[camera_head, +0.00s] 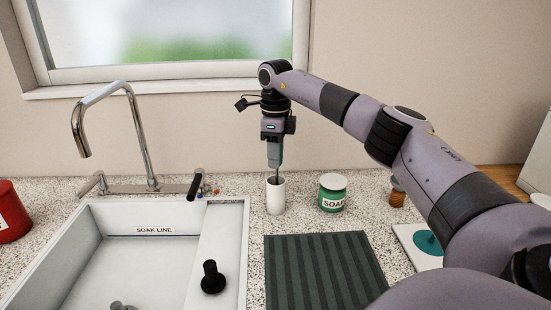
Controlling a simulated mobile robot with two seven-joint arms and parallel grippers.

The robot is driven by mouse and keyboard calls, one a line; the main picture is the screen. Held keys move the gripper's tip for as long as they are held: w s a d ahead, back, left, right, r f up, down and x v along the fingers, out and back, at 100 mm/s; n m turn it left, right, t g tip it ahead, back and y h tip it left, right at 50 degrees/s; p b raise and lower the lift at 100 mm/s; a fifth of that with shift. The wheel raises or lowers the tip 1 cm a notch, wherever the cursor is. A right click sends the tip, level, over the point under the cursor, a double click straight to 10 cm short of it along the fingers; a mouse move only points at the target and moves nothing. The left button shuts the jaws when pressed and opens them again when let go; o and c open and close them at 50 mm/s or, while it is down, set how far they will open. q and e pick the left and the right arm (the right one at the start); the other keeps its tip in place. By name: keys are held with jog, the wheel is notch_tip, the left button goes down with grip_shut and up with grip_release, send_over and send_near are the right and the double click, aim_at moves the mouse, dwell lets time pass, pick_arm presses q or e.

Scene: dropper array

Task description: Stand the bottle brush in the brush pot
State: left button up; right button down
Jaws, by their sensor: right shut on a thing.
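The brush pot (275,198) is a white upright cylinder on the speckled counter, to the right of the sink. My right gripper (274,162) points down directly above it and is shut on the bottle brush (276,176). Only a thin dark stem of the brush shows between the fingers and the pot's mouth. The stem's lower end appears to be inside the pot; the pot's wall hides it. I cannot tell whether it touches the bottom. My left gripper is out of view.
A green SOAP jar (332,197) stands to the right of the pot, with a brown item (397,194) beyond it. A dark ridged mat (325,270) lies in front. The sink (222,225) and chrome tap (135,125) are on the left.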

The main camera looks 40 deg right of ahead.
jog(key=shift+f, duration=0.65)
jog(key=c, duration=0.9)
grip_release()
jog(key=shift+f, duration=0.15)
jog(key=shift+o, duration=0.2)
jog(key=r, duration=0.6)
jog(key=shift+w+a+b, duration=0.35)
jog(key=shift+b, duration=0.05)
jog(key=shift+r, duration=0.55)
